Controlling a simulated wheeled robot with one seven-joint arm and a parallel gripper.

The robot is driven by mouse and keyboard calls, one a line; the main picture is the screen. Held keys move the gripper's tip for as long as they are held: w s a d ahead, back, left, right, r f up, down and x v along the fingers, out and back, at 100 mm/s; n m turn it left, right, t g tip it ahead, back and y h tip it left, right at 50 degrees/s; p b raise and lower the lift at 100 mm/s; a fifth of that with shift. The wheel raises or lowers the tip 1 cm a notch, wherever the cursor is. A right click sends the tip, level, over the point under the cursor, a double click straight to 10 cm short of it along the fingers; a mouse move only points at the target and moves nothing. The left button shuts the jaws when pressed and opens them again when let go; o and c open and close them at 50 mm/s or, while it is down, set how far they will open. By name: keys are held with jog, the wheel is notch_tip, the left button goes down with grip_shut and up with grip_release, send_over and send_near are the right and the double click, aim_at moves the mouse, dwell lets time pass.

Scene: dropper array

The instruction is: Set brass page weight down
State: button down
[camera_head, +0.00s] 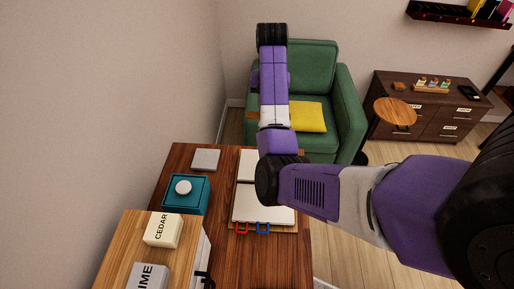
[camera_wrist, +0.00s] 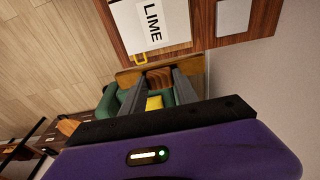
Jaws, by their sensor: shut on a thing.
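My gripper (camera_wrist: 163,72) is shut on the brass page weight (camera_wrist: 128,76), a brown-gold bar extending past both fingers in the wrist view, with a darker striped part between them. The weight seems held clear of the surfaces; its height is hard to judge. An open book (camera_head: 262,208) with pale pages lies on the dark wooden table (camera_head: 238,262). My arm covers part of it and hides my gripper in the head view.
A teal box (camera_head: 186,207) with a round white top and a grey tile (camera_head: 206,160) stand left of the book. A CEDAR block (camera_head: 163,231) sits on a wooden stand at front left. A green armchair (camera_head: 345,110) stands behind the table.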

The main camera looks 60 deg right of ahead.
jog(key=shift+s+d+f+b, duration=0.2)
jog(key=shift+f+b, duration=0.1)
jog(key=shift+f, duration=0.35)
jog(key=shift+w+a+f+b, duration=0.15)
jog(key=shift+f+b, duration=0.7)
jog(key=shift+f, duration=3.8)
jog(key=shift+a+f+b, duration=0.1)
jog(key=shift+f+b, duration=0.7)
jog(key=shift+f, duration=3.85)
jog(key=shift+f, duration=0.15)
jog(key=c, duration=0.9)
grip_release()
jog(key=r, duration=0.4)
jog(key=a+r, duration=0.1)
jog(key=r, duration=0.7)
jog(key=shift+s+a+r+b, duration=0.1)
jog(key=shift+s+a+b, duration=0.25)
jog(key=shift+b, duration=0.05)
